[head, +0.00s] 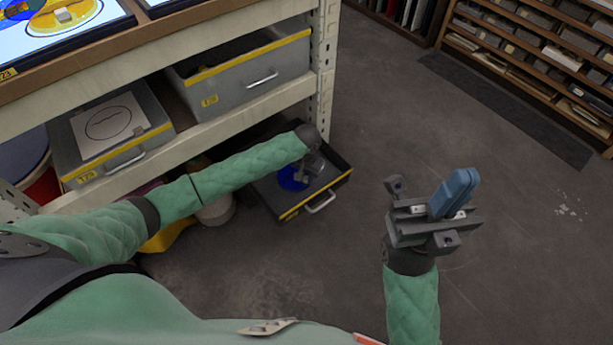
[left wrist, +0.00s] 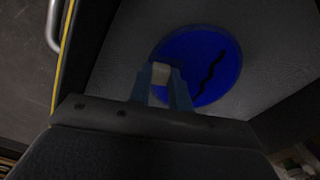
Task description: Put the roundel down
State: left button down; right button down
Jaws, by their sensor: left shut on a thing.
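The roundel (head: 290,180) is a blue disc inside the open low drawer (head: 345,179). In the left wrist view the roundel (left wrist: 217,70) shows a dark wavy line and a small pale block (left wrist: 161,73) near its left edge. My left gripper (left wrist: 161,85) is shut on that block, with one finger on each side. In the head view my left gripper (head: 303,176) reaches down into the drawer and partly covers the disc. I cannot tell whether the disc touches the drawer floor. My right gripper (head: 457,192) is raised over open floor, its blue fingers together and empty.
The shelf unit (head: 326,70) stands above and left of the drawer. A rack (head: 540,50) stands at the back right.

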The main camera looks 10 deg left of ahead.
pick_arm(q)
jog(key=c, duration=1.3)
grip_release()
